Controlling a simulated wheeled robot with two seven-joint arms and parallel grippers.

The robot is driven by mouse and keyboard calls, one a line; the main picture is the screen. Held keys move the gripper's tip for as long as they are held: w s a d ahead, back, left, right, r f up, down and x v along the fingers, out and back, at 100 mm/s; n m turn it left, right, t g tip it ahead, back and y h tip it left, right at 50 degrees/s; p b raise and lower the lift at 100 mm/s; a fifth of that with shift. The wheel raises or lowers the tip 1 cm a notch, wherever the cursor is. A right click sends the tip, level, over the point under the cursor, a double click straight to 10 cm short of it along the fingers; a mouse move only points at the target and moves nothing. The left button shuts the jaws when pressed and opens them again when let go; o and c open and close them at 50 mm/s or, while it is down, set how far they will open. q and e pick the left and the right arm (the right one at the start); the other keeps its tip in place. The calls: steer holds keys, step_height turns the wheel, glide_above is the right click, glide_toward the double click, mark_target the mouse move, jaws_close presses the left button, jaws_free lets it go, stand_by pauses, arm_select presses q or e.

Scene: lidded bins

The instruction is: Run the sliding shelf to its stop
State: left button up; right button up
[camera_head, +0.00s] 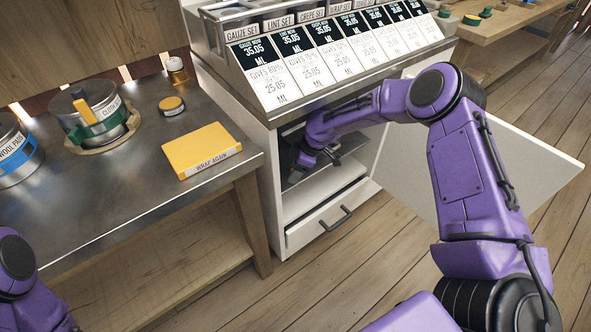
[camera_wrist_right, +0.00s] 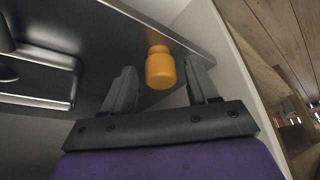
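The sliding shelf (camera_head: 350,143) is a grey metal plate inside the open white cabinet, partly hidden by my right arm. In the right wrist view the grey metal shelf (camera_wrist_right: 165,22) runs across the top, with an orange bottle-shaped piece (camera_wrist_right: 160,70) at its edge. I cannot tell whether this piece is fixed to the shelf. My right gripper (camera_head: 303,163) is inside the cabinet. In the wrist view its fingers (camera_wrist_right: 162,78) are apart on either side of the orange piece, with gaps showing. My left gripper is out of view.
The cabinet door (camera_head: 505,165) stands open at the right. A closed drawer (camera_head: 322,218) with a dark handle is below the shelf. A metal-topped table (camera_head: 110,205) with a yellow box (camera_head: 200,150) and tins stands at the left. A sloped label rack (camera_head: 335,60) tops the cabinet.

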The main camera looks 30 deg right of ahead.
steer(key=shift+r, duration=0.25)
steer(key=s+d, duration=0.7)
steer(key=d, duration=0.3)
steer(key=shift+r+p, duration=0.3)
steer(key=shift+d, duration=0.1)
